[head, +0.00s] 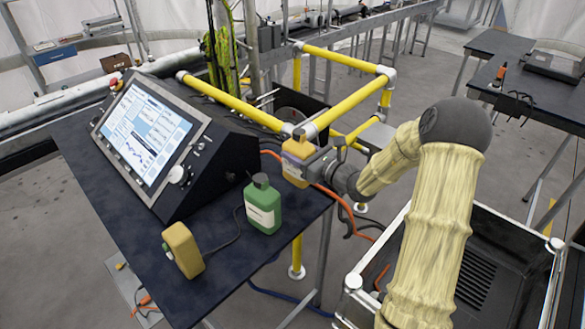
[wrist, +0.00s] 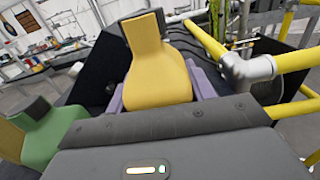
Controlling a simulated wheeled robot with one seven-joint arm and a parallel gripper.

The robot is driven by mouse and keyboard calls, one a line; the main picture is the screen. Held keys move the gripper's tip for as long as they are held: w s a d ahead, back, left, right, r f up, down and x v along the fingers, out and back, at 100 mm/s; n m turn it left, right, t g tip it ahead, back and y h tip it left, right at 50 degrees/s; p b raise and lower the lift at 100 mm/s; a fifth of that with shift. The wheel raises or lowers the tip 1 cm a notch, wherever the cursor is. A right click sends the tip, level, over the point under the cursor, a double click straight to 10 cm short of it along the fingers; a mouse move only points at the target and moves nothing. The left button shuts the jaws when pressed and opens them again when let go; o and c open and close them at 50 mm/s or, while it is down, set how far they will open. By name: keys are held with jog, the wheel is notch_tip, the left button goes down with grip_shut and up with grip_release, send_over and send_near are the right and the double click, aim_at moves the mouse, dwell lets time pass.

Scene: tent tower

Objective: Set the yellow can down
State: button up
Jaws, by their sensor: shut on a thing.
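The yellow can (head: 296,149) with a dark cap is at the right end of the dark table in the head view. In the wrist view the yellow can (wrist: 158,72) stands between lavender finger pads. My gripper (head: 297,168) is shut on it from the right; the gripper also shows in the wrist view (wrist: 158,92). The can looks roughly upright in the head view. Its base is partly hidden, and I cannot tell whether it touches the table.
A green bottle (head: 263,206) with a dark cap stands left of the can on the table (head: 222,276). A yellow handheld object (head: 183,250) is at the front edge. A console with a screen (head: 146,131) fills the back left. Yellow railings (head: 350,104) rise behind my gripper.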

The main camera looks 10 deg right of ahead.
jog(key=shift+d+f, duration=0.1)
jog(key=shift+d, duration=0.25)
jog(key=shift+s+a+f, duration=0.1)
jog(key=shift+f, duration=1.95)
jog(key=shift+f, duration=0.15)
jog(key=o, duration=1.4)
